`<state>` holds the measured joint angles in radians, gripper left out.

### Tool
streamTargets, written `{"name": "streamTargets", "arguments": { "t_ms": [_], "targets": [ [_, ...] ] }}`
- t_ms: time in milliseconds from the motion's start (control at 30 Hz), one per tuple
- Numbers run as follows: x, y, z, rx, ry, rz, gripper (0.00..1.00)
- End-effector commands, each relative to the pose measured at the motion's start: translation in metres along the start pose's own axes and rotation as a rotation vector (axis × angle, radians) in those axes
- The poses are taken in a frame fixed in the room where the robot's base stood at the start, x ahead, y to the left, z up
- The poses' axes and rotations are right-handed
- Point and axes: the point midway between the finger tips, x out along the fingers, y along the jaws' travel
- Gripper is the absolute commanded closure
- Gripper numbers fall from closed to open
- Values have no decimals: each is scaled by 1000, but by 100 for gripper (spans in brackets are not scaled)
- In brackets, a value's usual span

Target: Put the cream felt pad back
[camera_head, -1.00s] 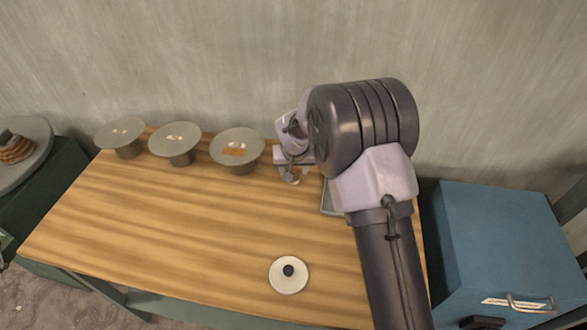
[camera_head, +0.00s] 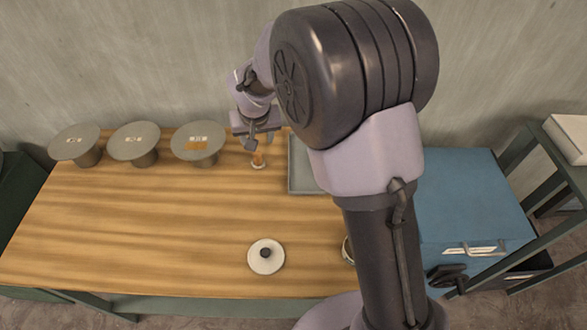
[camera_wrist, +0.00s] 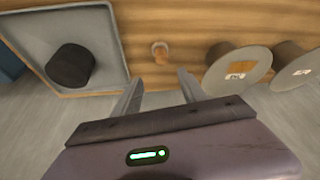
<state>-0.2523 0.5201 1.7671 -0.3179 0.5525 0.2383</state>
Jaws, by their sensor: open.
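A round cream disc with a dark knob (camera_head: 266,256) lies flat on the front of the wooden table; it looks like the cream felt pad, and it is not in the wrist view. My gripper (camera_head: 257,135) is open and empty at the back of the table, far from the disc. In the wrist view its two fingers (camera_wrist: 160,82) are spread apart. A small orange-brown peg with a pale end (camera_head: 258,160) stands below the gripper. In the wrist view this peg (camera_wrist: 161,54) shows beyond the fingertips, apart from them.
Three grey flanged stands with labels, the nearest (camera_head: 199,138), line the back left. A grey tray (camera_head: 297,180) is right of the peg; a black cylinder (camera_wrist: 71,66) sits in it. My arm hides part of a shiny object (camera_head: 347,251). A blue cabinet (camera_head: 470,200) stands right. The table's middle is clear.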

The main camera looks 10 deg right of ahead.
Motion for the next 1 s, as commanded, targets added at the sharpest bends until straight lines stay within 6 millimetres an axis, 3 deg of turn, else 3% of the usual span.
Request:
{"name": "streamTargets", "arguments": {
  "t_ms": [67,167,200,300,400,500,600,1000],
  "targets": [
    [-45,16,4,50,18,-6,50],
    [-124,45,35,147,34,-25,50],
    [-154,55,54,187,40,-36,50],
    [-212,72,110,278,58,-73,50],
    [-246,78,166,350,74,-114,50],
    [-260,77,207,395,87,-148,50],
    [-264,75,229,418,93,-168,50],
    [-265,74,235,423,95,-175,50]
  ]
}}
